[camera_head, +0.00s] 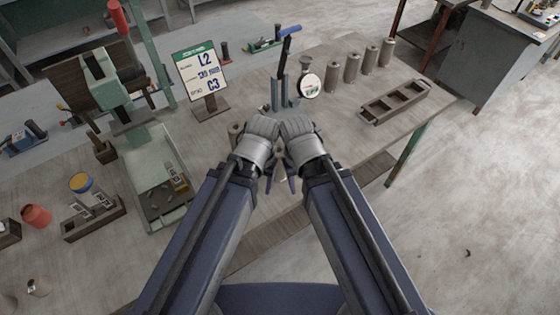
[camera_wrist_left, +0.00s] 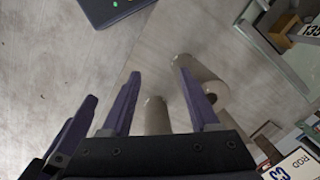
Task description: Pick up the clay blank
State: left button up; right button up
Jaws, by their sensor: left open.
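Several grey-brown clay cylinders (camera_head: 332,78) stand in a row at the back right of the table in the head view. Another cylinder (camera_head: 235,132) stands just left of my left wrist, partly covered. My left gripper (camera_head: 268,180) is over the table's front part, mostly hidden by its own wrist. In the left wrist view the left gripper (camera_wrist_left: 159,73) is open. One cylinder (camera_wrist_left: 156,115) shows between its purple fingers, and a second cylinder (camera_wrist_left: 203,78) shows beside and partly behind the right finger. I cannot tell if they touch. My right gripper (camera_head: 291,183) is close beside the left, its jaws mostly hidden.
A sign on a stand (camera_head: 201,72) and a blue-handled tool (camera_head: 286,62) stand behind my wrists. A compartment tray (camera_head: 394,102) lies at the right. A green-grey tray (camera_head: 150,165) and a press (camera_head: 104,82) are at the left. Table between sign and tray is partly clear.

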aim_at(280, 176)
jog(key=k+l, duration=0.45)
jog(key=l, duration=0.25)
jog(key=k+l, duration=0.25)
jog(key=l, duration=0.15)
